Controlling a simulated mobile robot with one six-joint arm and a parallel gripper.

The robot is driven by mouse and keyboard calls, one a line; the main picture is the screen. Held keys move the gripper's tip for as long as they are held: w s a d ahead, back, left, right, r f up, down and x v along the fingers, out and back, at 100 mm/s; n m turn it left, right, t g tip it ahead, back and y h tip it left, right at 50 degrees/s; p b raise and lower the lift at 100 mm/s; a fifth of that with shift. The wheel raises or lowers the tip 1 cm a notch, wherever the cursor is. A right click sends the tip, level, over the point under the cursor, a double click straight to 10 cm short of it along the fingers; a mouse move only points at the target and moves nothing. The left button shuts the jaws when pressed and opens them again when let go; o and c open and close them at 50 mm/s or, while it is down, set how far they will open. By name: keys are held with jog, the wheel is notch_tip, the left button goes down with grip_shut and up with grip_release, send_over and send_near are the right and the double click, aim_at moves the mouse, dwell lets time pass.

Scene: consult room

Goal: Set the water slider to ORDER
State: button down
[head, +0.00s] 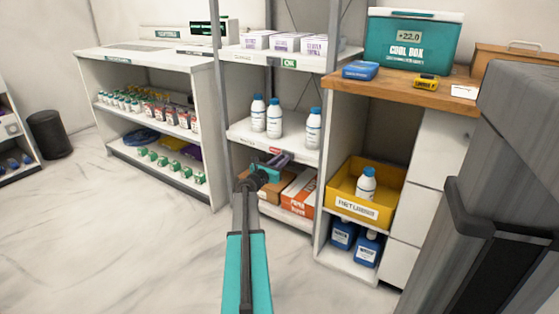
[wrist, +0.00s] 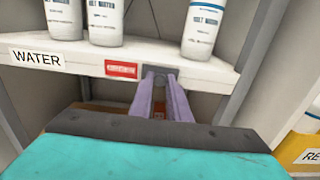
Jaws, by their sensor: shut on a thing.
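The water shelf (head: 245,130) is the middle shelf of the tall rack, and its front edge also shows in the wrist view (wrist: 80,62) with a white WATER label (wrist: 37,58). A red plate (wrist: 121,69) with white lettering too blurred to read is on that edge; it shows small in the head view (head: 275,151). Just right of the red plate, my gripper (wrist: 161,76) has its purple fingers against the edge, shut on a small grey piece, seemingly the water slider (wrist: 160,77). The fingers hide part of it. In the head view my gripper (head: 284,158) is just below the shelf edge.
Several white water bottles (head: 258,112) stand on the shelf, close above my gripper. Boxes (head: 301,190) lie on the shelf below. A yellow returns bin (head: 347,185) is to the right. The shelf above has a green OK plate (head: 289,63). Floor at left is clear.

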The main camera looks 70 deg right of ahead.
jog(key=shift+s+a, duration=0.1)
jog(key=shift+s, duration=0.15)
jog(key=c, duration=1.7)
grip_release()
jog(key=shift+o, duration=0.2)
jog(key=shift+w, duration=0.1)
jog(key=p+v, duration=0.4)
jog(key=v, duration=0.9)
jog(key=shift+a, duration=0.35)
jog(key=shift+w, duration=0.1)
